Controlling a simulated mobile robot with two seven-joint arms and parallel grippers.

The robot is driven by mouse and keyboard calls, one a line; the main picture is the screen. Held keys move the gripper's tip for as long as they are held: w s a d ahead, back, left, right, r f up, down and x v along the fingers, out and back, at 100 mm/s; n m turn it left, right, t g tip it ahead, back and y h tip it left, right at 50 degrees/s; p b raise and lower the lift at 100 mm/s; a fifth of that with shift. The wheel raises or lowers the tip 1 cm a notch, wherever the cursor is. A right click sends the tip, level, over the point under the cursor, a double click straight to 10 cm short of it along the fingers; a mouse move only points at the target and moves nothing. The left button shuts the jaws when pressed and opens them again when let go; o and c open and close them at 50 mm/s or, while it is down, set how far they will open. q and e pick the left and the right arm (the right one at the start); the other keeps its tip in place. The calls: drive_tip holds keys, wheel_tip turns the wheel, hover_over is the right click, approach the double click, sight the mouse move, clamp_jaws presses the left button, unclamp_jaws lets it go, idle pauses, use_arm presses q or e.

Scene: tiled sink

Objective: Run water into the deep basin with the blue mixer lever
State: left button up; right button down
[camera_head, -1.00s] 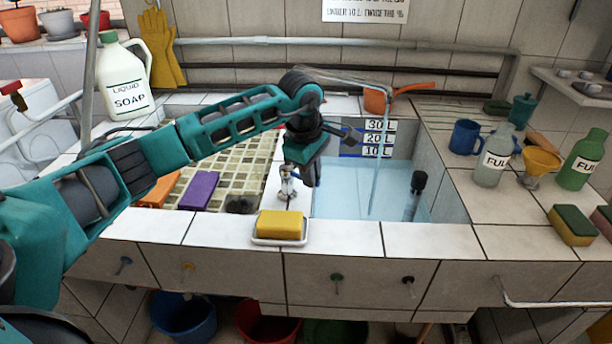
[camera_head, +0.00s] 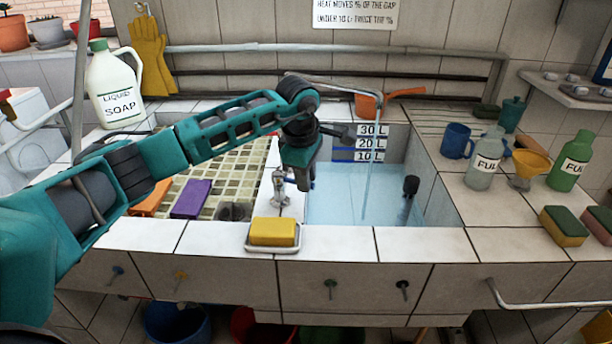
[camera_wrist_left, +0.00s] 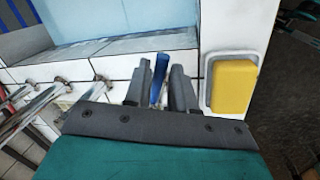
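The blue mixer lever (camera_wrist_left: 157,80) stands between the two fingers of my left gripper (camera_wrist_left: 162,85) in the left wrist view. The fingers are apart, with a gap visible on the right side of the lever. In the head view my left gripper (camera_head: 303,180) points down beside the metal mixer body (camera_head: 280,187) on the divider left of the deep basin. The deep basin (camera_head: 440,205) holds pale blue water (camera_head: 335,200), its surface close below the 10 L mark (camera_head: 369,156). A thin stream (camera_head: 368,180) falls from the spout into it. My right gripper is out of view.
A yellow soap bar on a white dish (camera_head: 272,233) sits on the front ledge near the mixer. A dark upright pipe (camera_head: 408,195) stands in the basin. The tiled shallow basin (camera_head: 225,170) lies left under my arm. An orange pan (camera_head: 370,105) is behind the basin.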

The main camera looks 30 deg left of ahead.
use_arm(q)
drive_tip(key=shift+o, duration=1.3)
wheel_tip(320, 180, up, 13)
drive_tip(key=s, duration=0.2)
drive_tip(key=shift+s+d+f, duration=0.2)
drive_tip(key=shift+s, duration=0.05)
idle(0.3)
